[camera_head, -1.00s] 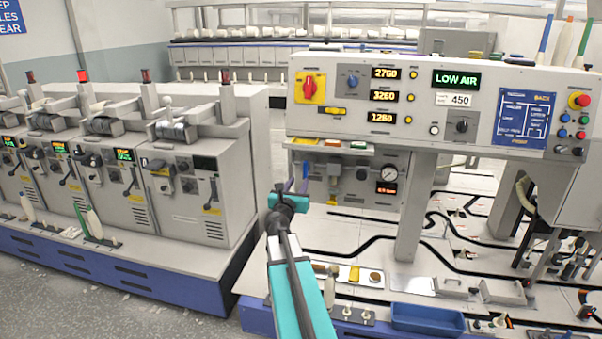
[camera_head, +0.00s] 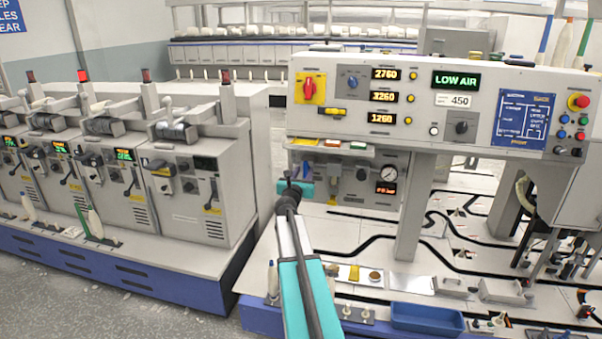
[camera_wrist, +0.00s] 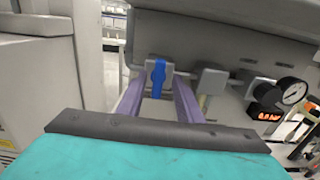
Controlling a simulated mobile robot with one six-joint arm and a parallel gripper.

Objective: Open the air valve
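The air valve shows in the wrist view as a blue lever (camera_wrist: 158,75) standing upright on a grey body, across a horizontal pipe. My gripper (camera_wrist: 157,98) is open, with its two purple fingers apart. The lever appears between the finger ends and somewhat beyond them, with no contact visible. In the head view my gripper (camera_head: 300,173) is in front of the air panel under the console, largely covering the valve area. A round pressure gauge (camera_head: 389,174) sits right of it and also shows in the wrist view (camera_wrist: 291,92). The console display (camera_head: 456,80) reads LOW AIR.
The grey console (camera_head: 340,122) overhangs the air panel just above my gripper. A small orange-lit display (camera_head: 386,188) is below the gauge. A grey machine (camera_head: 200,190) stands close on the left. A blue tray (camera_head: 428,318) lies at the front, and the white deck has open room.

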